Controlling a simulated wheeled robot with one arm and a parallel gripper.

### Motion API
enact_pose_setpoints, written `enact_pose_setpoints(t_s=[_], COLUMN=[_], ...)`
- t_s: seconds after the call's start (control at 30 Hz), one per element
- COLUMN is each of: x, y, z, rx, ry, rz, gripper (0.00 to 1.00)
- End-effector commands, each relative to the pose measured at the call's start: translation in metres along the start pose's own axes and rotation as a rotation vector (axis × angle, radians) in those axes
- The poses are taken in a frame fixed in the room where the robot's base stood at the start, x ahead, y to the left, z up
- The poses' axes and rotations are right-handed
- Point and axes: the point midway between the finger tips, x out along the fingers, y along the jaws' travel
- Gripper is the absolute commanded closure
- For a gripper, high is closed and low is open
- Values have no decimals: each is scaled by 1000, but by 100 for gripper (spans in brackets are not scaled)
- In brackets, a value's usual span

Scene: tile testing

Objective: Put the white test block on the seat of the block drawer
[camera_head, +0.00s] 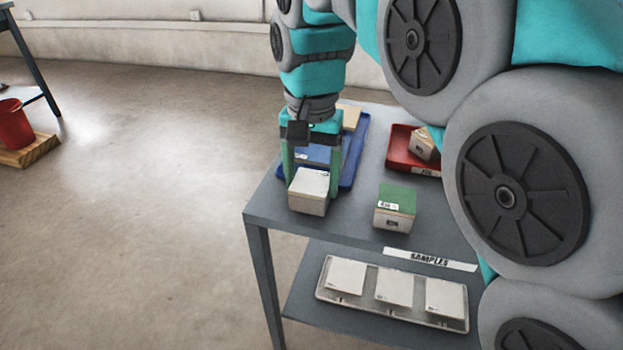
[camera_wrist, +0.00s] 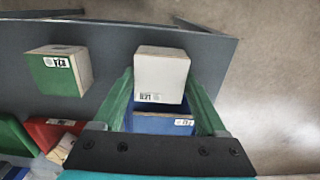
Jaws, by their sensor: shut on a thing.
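The white test block (camera_head: 309,190) is a pale cube with a small label, near the front left corner of the grey table. In the wrist view the white block (camera_wrist: 161,72) sits between the green fingers. My gripper (camera_head: 311,178) points down and is shut on it. I cannot tell whether the block touches the tabletop. A blue block (camera_head: 314,154) shows behind it between the fingers, and in the wrist view the blue block (camera_wrist: 160,122) shows nearer the palm side. I cannot pick out a block drawer or its seat in either view.
A green-topped block (camera_head: 395,207) stands to the right on the table (camera_head: 352,223). Behind are a blue tray (camera_head: 357,150) and a red tray (camera_head: 399,150) with a block. The lower shelf holds a tray (camera_head: 323,292) of three white pieces, below a SAMPLES label (camera_head: 430,259).

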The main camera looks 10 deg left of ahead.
Motion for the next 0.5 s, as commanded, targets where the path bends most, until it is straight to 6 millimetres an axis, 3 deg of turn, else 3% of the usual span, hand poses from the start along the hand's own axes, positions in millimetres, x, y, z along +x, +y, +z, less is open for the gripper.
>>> enact_pose_setpoints(t_s=[0.5], x=[-34], y=[0], z=[0], rx=[0], ry=[1], rz=[-1], gripper=[82])
